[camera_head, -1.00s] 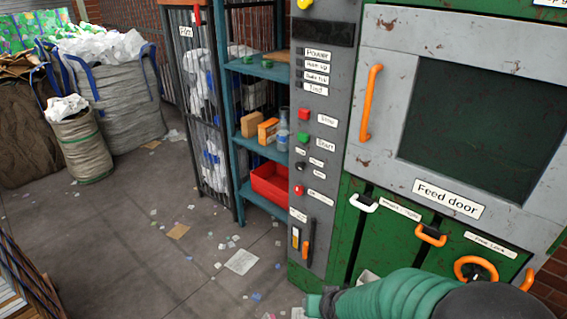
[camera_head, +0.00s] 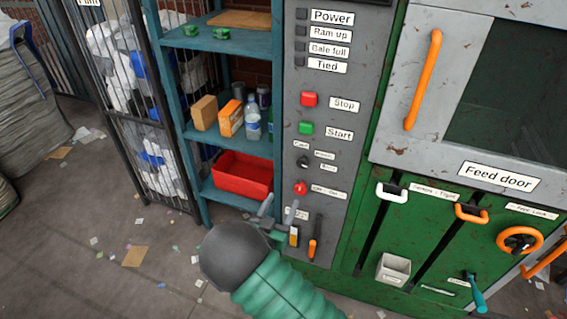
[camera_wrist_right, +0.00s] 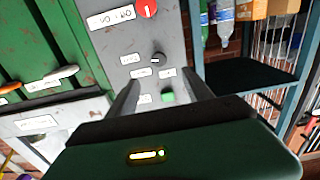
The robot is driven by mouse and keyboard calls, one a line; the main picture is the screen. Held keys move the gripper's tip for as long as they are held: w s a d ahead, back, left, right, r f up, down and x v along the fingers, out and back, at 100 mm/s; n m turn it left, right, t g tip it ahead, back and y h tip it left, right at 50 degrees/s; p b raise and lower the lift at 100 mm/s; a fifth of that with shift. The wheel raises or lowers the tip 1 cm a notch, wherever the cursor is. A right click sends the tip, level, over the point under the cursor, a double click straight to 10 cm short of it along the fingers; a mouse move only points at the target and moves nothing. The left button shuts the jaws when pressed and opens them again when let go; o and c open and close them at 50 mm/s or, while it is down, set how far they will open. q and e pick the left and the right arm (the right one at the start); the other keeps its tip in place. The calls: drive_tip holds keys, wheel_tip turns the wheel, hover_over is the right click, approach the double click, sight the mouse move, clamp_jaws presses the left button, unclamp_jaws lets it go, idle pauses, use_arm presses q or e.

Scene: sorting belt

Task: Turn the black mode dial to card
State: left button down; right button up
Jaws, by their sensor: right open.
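The black mode dial (camera_head: 302,161) is a small round knob on the grey control panel (camera_head: 345,175), between the green start button (camera_head: 306,128) and a red knob (camera_head: 300,188). Small white labels surround it; one seems to read "Card". The dial also shows in the right wrist view (camera_wrist_right: 158,58), beyond and between the fingers. Its pointer direction is too small to tell. My right gripper (camera_head: 278,208) is open and empty, in front of the panel's lower left edge and below the dial in the head view. It does not touch the dial. My left gripper is not in view.
A red stop button (camera_head: 309,99) sits above the start button. A teal shelf (camera_head: 172,133) with boxes, bottles and a red bin (camera_head: 243,176) stands left of the panel. The green machine with an orange-handled feed door (camera_head: 497,177) is to the right.

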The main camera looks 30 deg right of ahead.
approach(301, 165)
drive_tip(key=x, duration=0.7)
drive_tip(key=shift+w+d, duration=0.2)
drive_tip(key=shift+d, duration=0.05)
drive_tip(key=shift+w+d+f, duration=0.1)
drive_tip(key=shift+w+d, duration=0.1)
drive_tip(key=shift+d, duration=0.25)
drive_tip(key=shift+a, duration=0.2)
drive_tip(key=c, duration=0.7)
clamp_jaws()
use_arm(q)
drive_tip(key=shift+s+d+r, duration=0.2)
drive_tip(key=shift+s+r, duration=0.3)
